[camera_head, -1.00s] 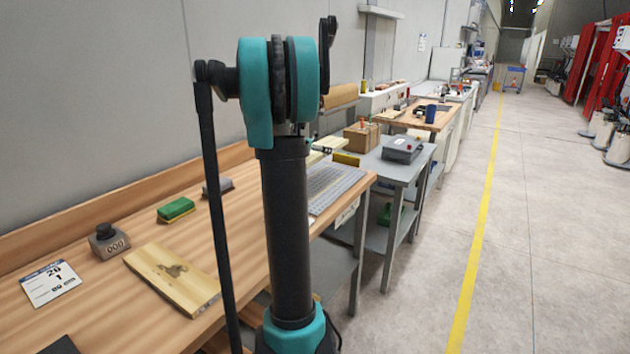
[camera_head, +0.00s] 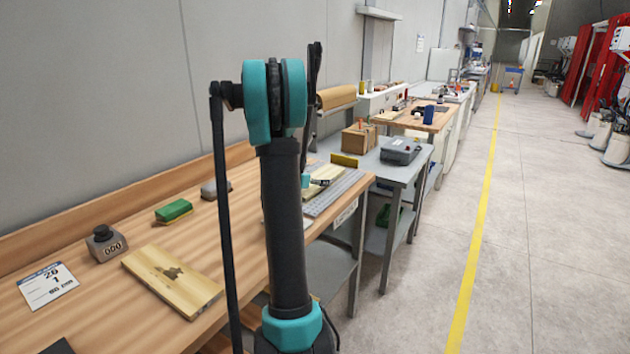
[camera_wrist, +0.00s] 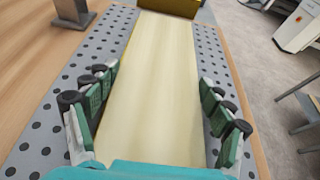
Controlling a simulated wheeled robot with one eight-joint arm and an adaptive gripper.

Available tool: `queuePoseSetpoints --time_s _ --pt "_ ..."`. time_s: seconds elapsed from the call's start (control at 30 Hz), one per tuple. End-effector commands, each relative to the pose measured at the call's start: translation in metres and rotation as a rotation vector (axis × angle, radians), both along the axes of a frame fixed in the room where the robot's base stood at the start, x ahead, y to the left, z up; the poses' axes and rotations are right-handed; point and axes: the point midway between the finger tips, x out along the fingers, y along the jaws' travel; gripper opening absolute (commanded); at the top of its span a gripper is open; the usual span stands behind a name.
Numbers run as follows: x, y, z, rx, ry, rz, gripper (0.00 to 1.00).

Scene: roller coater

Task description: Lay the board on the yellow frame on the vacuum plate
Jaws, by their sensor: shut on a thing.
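My gripper (camera_wrist: 158,85) is shut on the long pale board (camera_wrist: 160,50), with its fingers along the two long sides. The board lies lengthwise over the grey perforated vacuum plate (camera_wrist: 50,120); its near end is hidden by my gripper. The yellow frame (camera_wrist: 168,4) shows beyond the board's far end in the wrist view. In the head view the board (camera_head: 322,188) is low over the plate (camera_head: 338,192), just in front of the yellow frame (camera_head: 344,160). I cannot tell whether the board touches the plate or the frame.
On the wooden bench lie another knotty board (camera_head: 172,281), a green block (camera_head: 174,211) and a grey knobbed block (camera_head: 106,242). A grey post (camera_wrist: 73,12) stands left of the plate. A cardboard box (camera_head: 359,138) and grey case (camera_head: 401,150) stand on the table behind.

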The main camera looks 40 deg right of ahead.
Motion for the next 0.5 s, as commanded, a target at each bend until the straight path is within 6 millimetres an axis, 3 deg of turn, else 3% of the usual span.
queuePoseSetpoints --time_s 0.2,0.23,0.37,0.5 --pt "0.0001 -0.0001 -0.0029 0.000 0.000 0.000 0.45" --pt "0.0000 0.0000 -0.0026 0.000 0.000 0.000 0.85" --pt "0.0000 0.0000 -0.0024 0.000 0.000 0.000 1.00" --pt "0.0000 0.0000 -0.0023 0.000 0.000 0.000 1.00"
